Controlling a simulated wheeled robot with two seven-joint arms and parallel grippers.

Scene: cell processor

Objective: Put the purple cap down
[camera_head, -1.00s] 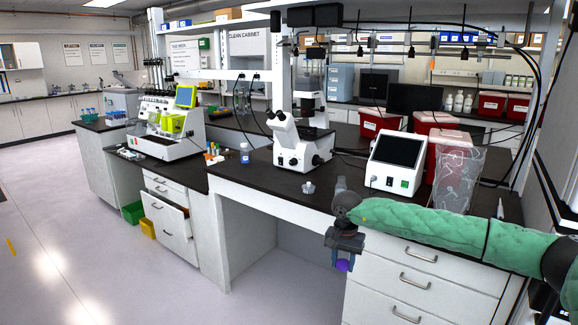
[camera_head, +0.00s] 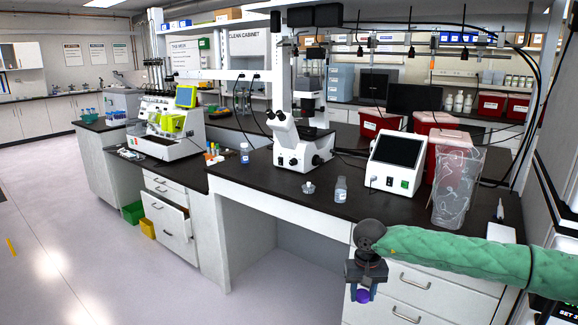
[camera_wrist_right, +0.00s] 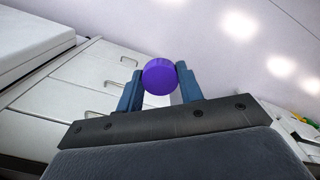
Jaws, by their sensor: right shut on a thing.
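The purple cap (camera_head: 363,296) is held between the two blue fingers of my right gripper (camera_head: 362,293), in front of the white drawers and below the counter top. In the right wrist view the round cap (camera_wrist_right: 160,76) sits between the fingertips of the gripper (camera_wrist_right: 161,85), with its flat face showing. It touches no surface other than the fingers. My left gripper is not in view.
The black counter top (camera_head: 262,177) has a clear front area. A clear bottle (camera_head: 341,190), a small grey-white object (camera_head: 309,188), a microscope (camera_head: 292,140), a white screen device (camera_head: 395,165) and a clear bin (camera_head: 455,190) stand on it. White drawers (camera_head: 415,285) are below.

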